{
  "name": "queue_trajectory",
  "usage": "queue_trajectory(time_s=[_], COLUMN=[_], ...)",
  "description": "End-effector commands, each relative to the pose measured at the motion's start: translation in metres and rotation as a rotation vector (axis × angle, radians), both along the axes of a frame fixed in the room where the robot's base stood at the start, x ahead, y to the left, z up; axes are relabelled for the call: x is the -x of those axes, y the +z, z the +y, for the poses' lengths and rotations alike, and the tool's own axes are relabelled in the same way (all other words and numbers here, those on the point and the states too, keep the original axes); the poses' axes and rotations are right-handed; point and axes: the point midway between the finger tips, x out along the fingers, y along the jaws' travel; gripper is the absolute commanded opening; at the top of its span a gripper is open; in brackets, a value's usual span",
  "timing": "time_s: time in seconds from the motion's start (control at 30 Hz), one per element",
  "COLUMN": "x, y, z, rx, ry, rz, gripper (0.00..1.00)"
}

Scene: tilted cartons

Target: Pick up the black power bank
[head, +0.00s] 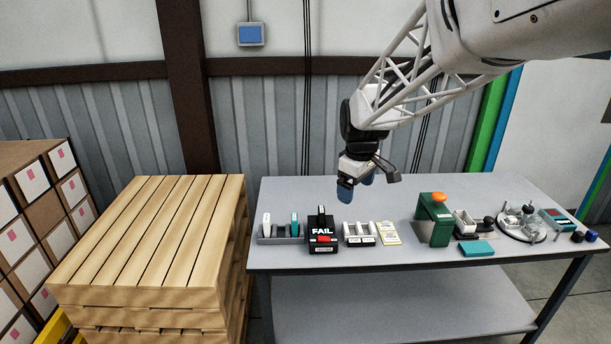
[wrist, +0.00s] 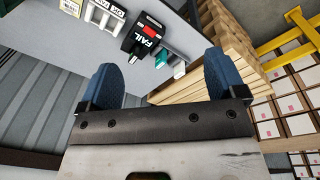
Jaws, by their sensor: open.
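My gripper (head: 357,186) is open and empty, its blue fingers pointing down above the table, behind and to the right of a black box marked FAIL (head: 322,232). In the wrist view the fingers (wrist: 161,68) are wide apart with nothing between them. A small dark upright piece with a pale face (head: 321,212) shows at the top of the FAIL box; I cannot tell whether it is the black power bank. The box also shows in the wrist view (wrist: 144,38). No other thing is clearly a black power bank.
A grey rack (head: 262,240) left of the box holds a white (head: 266,222) and a teal (head: 294,222) upright piece. A white-slotted holder (head: 359,238), yellow card (head: 389,233) and green device (head: 434,221) stand to the right. The table's back (head: 285,195) is clear.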

Motion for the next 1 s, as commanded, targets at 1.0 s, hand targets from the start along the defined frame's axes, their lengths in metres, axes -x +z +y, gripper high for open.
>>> queue_trajectory(time_s=[1.0], x=[-0.225], y=[-0.160], z=[0.046], rx=[0.039], ry=[0.594], rz=[0.088], gripper=[0.89])
